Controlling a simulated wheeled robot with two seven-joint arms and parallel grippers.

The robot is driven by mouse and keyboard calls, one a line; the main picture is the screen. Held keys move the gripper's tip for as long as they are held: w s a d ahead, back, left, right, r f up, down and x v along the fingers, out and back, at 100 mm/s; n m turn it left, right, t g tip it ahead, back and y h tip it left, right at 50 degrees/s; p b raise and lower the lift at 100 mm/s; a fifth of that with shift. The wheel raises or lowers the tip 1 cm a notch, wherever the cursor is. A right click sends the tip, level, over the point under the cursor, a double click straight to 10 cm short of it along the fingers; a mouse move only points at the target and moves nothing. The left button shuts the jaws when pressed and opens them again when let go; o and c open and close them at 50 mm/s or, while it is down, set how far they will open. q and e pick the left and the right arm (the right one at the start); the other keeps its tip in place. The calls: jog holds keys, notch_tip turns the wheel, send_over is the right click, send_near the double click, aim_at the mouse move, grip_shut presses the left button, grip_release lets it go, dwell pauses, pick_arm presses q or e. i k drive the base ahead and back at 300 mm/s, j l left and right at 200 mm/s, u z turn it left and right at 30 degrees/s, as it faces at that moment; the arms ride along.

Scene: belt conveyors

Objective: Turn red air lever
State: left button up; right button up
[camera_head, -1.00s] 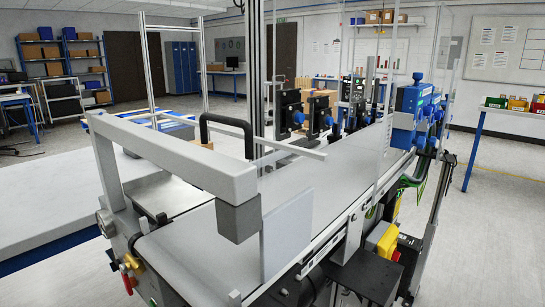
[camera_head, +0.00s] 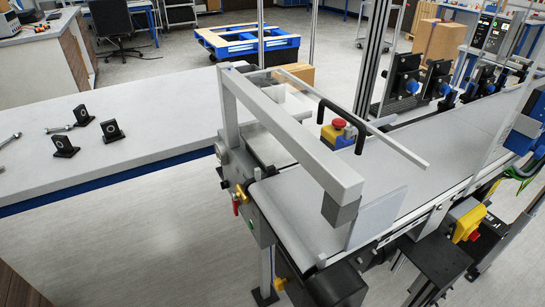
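The small red air lever (camera_head: 236,207) hangs at the left end of the conveyor, on the near side of its end plate. It points roughly downward beside a brass fitting (camera_head: 241,192). A small green part sits below and to the right of it. The lever is small in the picture, so its exact angle is hard to tell. Neither of my grippers is in view.
The conveyor belt (camera_head: 400,165) runs to the upper right under a grey arch frame (camera_head: 290,130). A red-topped emergency stop (camera_head: 339,127) stands behind it. A white table (camera_head: 130,100) with black brackets and bolts lies left. Floor in front of the table is clear.

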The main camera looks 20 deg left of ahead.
aim_at(234, 199)
jog(key=j+z, duration=0.2)
jog(key=z, duration=0.2)
jog(key=j+z, duration=0.2)
jog(key=z, duration=0.2)
jog(key=j+z, duration=0.2)
jog(key=j, duration=0.5)
jog(key=j+z, duration=0.15)
jog(key=j, duration=0.6)
jog(key=k+j+z, duration=0.2)
jog(key=j, duration=1)
